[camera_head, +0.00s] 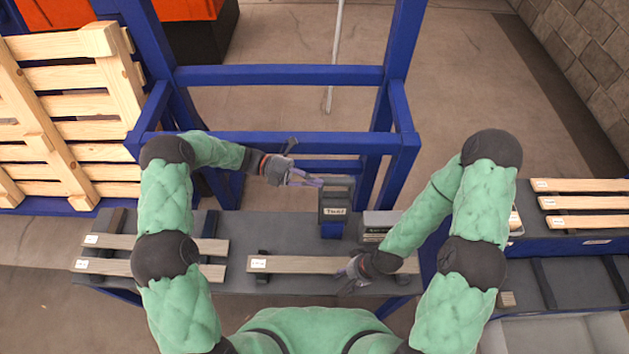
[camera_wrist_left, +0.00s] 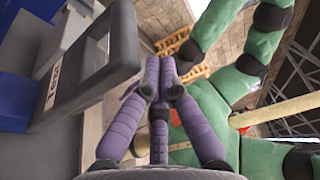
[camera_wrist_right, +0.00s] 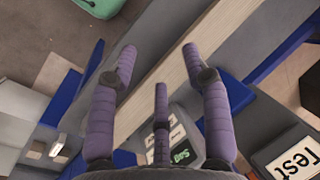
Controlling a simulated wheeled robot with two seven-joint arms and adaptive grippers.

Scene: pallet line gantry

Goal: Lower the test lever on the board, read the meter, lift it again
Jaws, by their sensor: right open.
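The test lever (camera_head: 333,212) is a dark, frame-shaped handle with a "Test" label, seemingly raised above the grey bench. It fills the left of the left wrist view (camera_wrist_left: 108,80). My left gripper (camera_head: 303,179) is beside its upper end, fingertips together with nothing visible between them. Whether it touches the lever is unclear. A grey meter box (camera_head: 380,220) stands right of the lever; its green display (camera_wrist_right: 180,157) is partly hidden by my fingers and its reading is not clear. My right gripper (camera_head: 352,272) is open over the right end of a wooden board (camera_head: 300,264).
More slats (camera_head: 150,245) lie on the bench at left, and others (camera_head: 585,203) on a rack at right. A blue gantry frame (camera_head: 280,75) rises behind the bench. A wooden pallet (camera_head: 70,110) leans at left. Bare bench (camera_head: 285,225) shows left of the lever.

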